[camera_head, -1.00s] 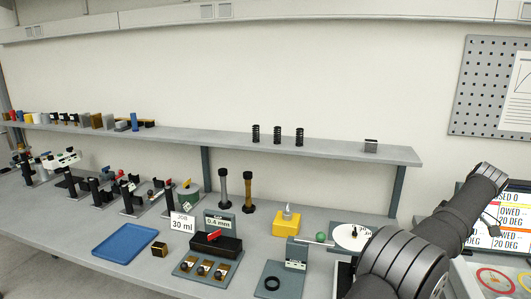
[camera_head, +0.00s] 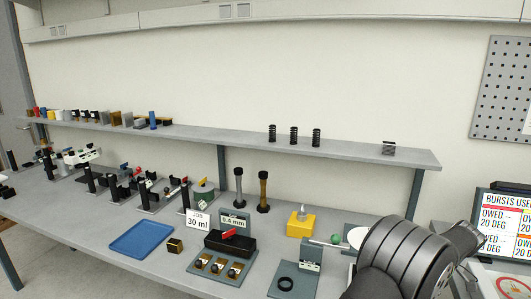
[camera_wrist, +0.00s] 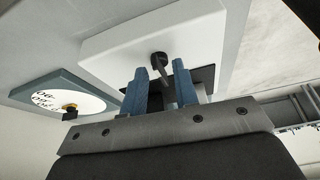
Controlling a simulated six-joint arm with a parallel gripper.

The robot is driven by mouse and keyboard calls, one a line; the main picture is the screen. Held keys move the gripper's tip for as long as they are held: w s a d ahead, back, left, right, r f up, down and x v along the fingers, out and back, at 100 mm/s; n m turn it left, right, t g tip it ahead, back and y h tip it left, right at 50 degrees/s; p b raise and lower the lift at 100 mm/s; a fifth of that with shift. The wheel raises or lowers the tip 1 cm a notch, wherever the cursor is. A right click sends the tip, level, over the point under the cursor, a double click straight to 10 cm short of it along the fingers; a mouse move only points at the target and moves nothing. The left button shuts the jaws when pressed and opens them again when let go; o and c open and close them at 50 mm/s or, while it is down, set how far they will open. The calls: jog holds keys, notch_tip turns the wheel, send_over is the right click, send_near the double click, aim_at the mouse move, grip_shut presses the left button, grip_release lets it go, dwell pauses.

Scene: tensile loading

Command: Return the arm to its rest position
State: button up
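My arm (camera_head: 405,258) fills the lower right of the head view, with its dark rounded joint in front and a further link behind it. My gripper is not visible there. In the wrist view my gripper (camera_wrist: 162,78) shows two blue-grey fingers standing apart with a gap between them. Nothing is visibly clamped in the gap. A white block (camera_wrist: 105,48) with a dark knob (camera_wrist: 159,62) lies beyond the fingertips; I cannot tell the exact distance.
The grey bench carries a blue tray (camera_head: 141,241), a black box (camera_head: 230,244), a yellow block (camera_head: 300,222) and several stands. A shelf (camera_head: 345,152) above holds springs. A screen (camera_head: 505,225) stands at the right. A round white dial (camera_wrist: 70,98) shows in the wrist view.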

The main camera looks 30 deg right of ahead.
jog(key=m, duration=0.1)
jog(key=m+h, duration=0.1)
jog(key=m, duration=0.3)
jog(key=shift+s+a+t+h, duration=0.15)
jog(key=shift+a+t+h, duration=0.15)
jog(key=shift+h, duration=0.1)
jog(key=shift+a+m+h, duration=0.1)
jog(key=shift+m+h, duration=0.5)
jog(key=shift+m, duration=0.9)
jog(key=n, duration=0.1)
jog(key=n+y, duration=0.1)
jog(key=n, duration=0.2)
jog(key=shift+d+y, duration=0.25)
jog(key=shift+y, duration=0.05)
jog(key=n, duration=0.1)
jog(key=n+y, duration=0.1)
jog(key=n, duration=0.1)
jog(key=n+g, duration=0.1)
jog(key=n, duration=0.1)
jog(key=shift+w+d+y, duration=0.2)
jog(key=shift+d+y, duration=0.05)
jog(key=shift+y, duration=0.05)
jog(key=v, duration=0.6)
